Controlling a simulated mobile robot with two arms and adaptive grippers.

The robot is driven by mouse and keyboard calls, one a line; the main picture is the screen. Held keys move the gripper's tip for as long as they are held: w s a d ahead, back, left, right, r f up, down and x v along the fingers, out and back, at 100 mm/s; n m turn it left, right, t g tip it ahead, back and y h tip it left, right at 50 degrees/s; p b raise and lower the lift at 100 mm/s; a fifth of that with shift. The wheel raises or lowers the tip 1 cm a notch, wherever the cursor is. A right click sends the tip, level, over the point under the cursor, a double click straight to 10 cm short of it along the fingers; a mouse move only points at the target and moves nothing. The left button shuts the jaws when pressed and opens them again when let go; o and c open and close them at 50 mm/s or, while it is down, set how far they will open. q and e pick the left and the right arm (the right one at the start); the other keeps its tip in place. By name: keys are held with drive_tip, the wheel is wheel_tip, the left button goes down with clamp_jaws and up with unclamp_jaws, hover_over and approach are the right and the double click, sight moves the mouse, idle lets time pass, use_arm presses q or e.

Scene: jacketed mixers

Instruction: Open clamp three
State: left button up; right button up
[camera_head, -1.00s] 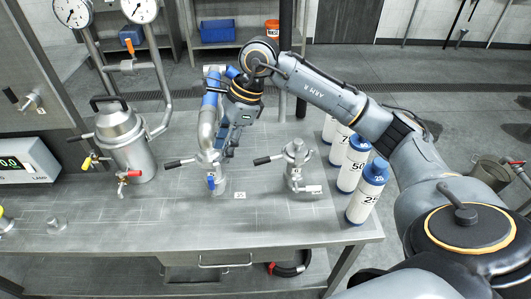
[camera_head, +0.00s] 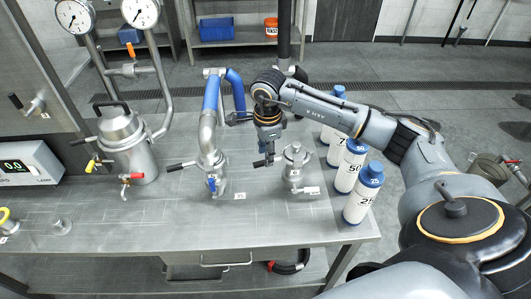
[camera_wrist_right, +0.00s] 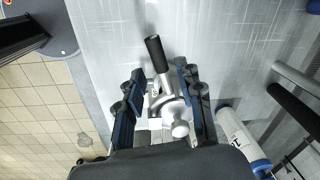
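A small steel vessel (camera_head: 296,168) with a domed lid stands on the steel bench, right of the middle. Its clamp has a black-gripped lever (camera_head: 262,163) pointing left; the lever also shows in the wrist view (camera_wrist_right: 157,54). I cannot read a number on this clamp. My right gripper (camera_head: 267,156) points down over the lever. In the wrist view it (camera_wrist_right: 161,76) is open, with one finger on each side of the lever and visible gaps; whether it is level with the lever is unclear. My left gripper is not in view.
A vessel with a blue-sleeved pipe (camera_head: 209,130) and its own black lever stands just left. White bottles with blue caps (camera_head: 363,194) stand close on the right. A larger jacketed vessel (camera_head: 128,150) is at left. The bench front is mostly clear.

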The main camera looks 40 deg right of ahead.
drive_tip(key=shift+w+f, duration=0.1)
drive_tip(key=shift+f, duration=1.05)
clamp_jaws()
